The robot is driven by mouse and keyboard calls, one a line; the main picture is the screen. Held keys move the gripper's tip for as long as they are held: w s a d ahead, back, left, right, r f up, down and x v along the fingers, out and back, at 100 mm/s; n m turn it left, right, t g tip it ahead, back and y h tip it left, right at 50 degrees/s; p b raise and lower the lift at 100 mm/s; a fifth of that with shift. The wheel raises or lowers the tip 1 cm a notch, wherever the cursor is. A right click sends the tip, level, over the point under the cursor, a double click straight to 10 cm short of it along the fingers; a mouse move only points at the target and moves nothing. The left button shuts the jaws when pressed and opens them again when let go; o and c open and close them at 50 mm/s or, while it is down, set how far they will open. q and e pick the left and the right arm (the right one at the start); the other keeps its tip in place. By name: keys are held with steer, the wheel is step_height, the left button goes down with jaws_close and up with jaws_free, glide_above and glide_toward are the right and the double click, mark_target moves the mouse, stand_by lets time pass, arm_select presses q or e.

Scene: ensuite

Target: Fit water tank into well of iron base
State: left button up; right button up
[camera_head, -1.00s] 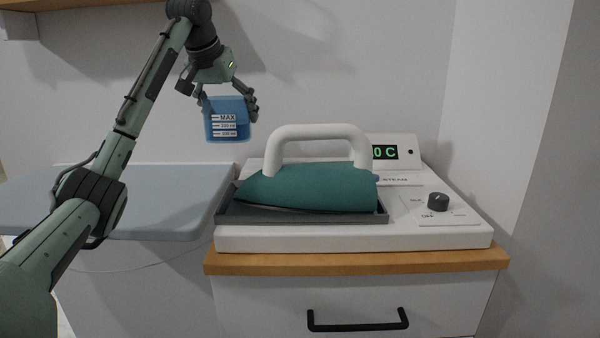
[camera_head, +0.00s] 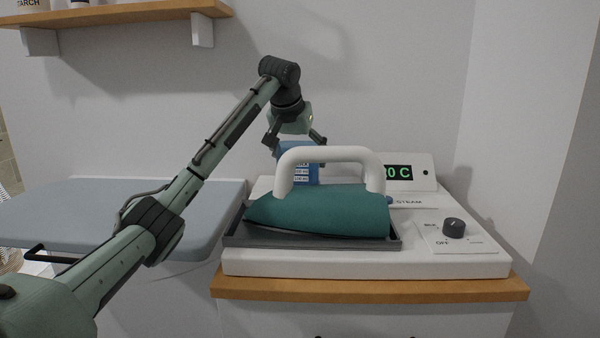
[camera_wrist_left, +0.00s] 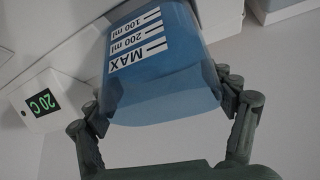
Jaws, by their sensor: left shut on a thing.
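The blue water tank (camera_wrist_left: 165,85) carries a white label with MAX and ml marks. In the head view the tank (camera_head: 286,150) shows behind the iron's handle, partly hidden by it. My left gripper (camera_head: 296,143) is shut on the tank, with a finger on each side; both fingers also show in the left wrist view (camera_wrist_left: 165,108). The white iron base (camera_head: 370,262) stands on a wooden-topped cabinet, with the teal iron (camera_head: 320,213) on its grey tray. The well is hidden behind the iron. I cannot tell whether the tank touches the base. My right gripper is out of view.
The white iron handle (camera_head: 325,154) rises in front of the tank. A display (camera_head: 399,172) and a dial (camera_head: 453,228) are on the base's right. A grey-blue board (camera_head: 100,215) lies to the left. A shelf (camera_head: 120,14) hangs at upper left.

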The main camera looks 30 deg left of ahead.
mark_target(300, 172)
arm_select(q)
steer(key=shift+f, duration=1.95)
steer(key=o, duration=0.9)
steer(key=shift+f, duration=0.15)
steer(key=o, duration=0.4)
steer(key=shift+o, duration=0.2)
